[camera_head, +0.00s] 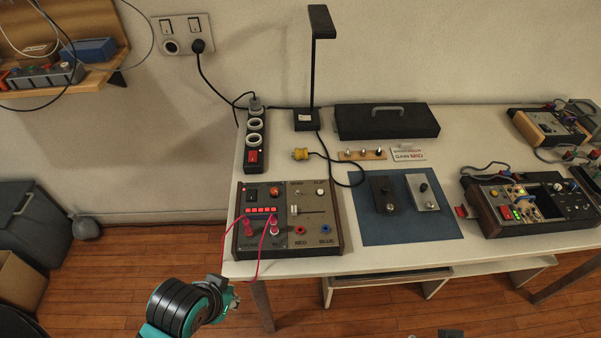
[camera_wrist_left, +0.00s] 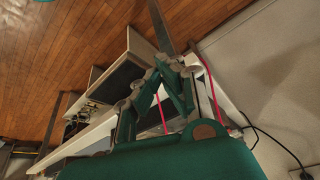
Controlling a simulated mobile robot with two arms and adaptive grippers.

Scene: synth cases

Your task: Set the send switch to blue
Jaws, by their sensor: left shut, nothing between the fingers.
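The send box (camera_head: 334,238), a dark console with wooden sides, sits at the table's front left. The label SEND is at its upper middle, with a small pale switch (camera_head: 298,192) just under it; which way it points is too small to tell. Red and blue jacks show at its lower right. My left gripper (camera_head: 234,298) is in front of the table, below and left of the box, apart from it. In the left wrist view its fingers (camera_wrist_left: 170,72) are closed together and empty. Small dark parts at the head view's bottom edge may be my right gripper.
Pink cables (camera_head: 264,248) loop from the box over the table's front edge, close to my left gripper. A power strip (camera_head: 254,140) and lamp (camera_head: 321,60) stand behind. A blue mat (camera_head: 405,232) with two pedals lies right of the box. Another console (camera_head: 530,204) stands farther right.

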